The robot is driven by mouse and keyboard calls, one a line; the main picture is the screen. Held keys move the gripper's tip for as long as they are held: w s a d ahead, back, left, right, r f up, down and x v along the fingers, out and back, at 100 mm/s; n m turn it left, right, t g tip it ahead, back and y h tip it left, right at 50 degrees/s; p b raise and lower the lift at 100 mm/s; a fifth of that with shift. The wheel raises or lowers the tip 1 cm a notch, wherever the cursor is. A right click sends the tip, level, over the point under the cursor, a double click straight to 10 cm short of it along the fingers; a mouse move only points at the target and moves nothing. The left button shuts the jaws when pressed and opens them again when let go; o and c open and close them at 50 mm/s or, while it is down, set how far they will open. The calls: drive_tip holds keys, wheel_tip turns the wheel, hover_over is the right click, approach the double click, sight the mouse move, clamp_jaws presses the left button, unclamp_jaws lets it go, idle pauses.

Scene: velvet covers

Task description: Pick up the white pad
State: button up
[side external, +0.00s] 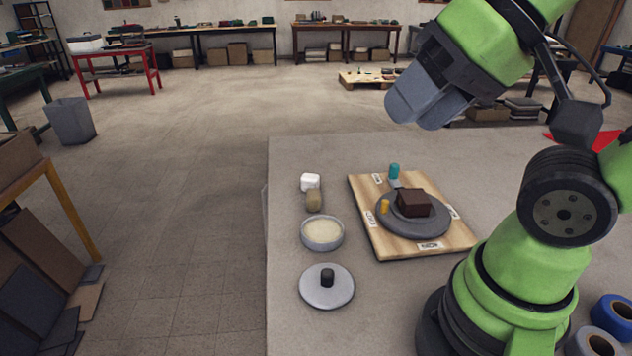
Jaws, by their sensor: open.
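A small white block (310,181), which looks like the white pad, is near the table's left edge. A short tan cylinder (314,201) is right in front of it; whether they touch I cannot tell. My gripper (424,112) is high above the table's back part, up and to the right of the white block. It is open, with its grey fingers pointing down and left, and I see nothing between them. It is well apart from everything on the table.
A wooden board (384,246) carries a grey round plate (385,226) with a dark brown block (413,203), a yellow piece (384,206) and a teal cylinder (394,171). A cream-filled bowl (322,233) and a knobbed grey lid (340,291) stand left. The table's back left is clear.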

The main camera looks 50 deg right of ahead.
drive_tip(key=shift+o, duration=0.4)
drive_tip(key=o, duration=0.5)
drive_tip(key=shift+o, duration=0.2)
drive_tip(key=m+g+h, duration=0.5)
drive_tip(key=m, duration=0.3)
hover_over(310, 176)
drive_tip(key=s+a, duration=0.4)
drive_tip(key=a, duration=0.3)
wheel_tip(310, 176, down, 13)
drive_tip(key=shift+m+h, duration=0.6)
drive_tip(key=shift+m, duration=0.1)
drive_tip(key=x, duration=1.3)
drive_tip(key=shift+w+d+r, duration=0.1)
drive_tip(key=shift+w+d, duration=0.2)
drive_tip(key=shift+d, duration=0.05)
drive_tip(key=shift+x, duration=2.75)
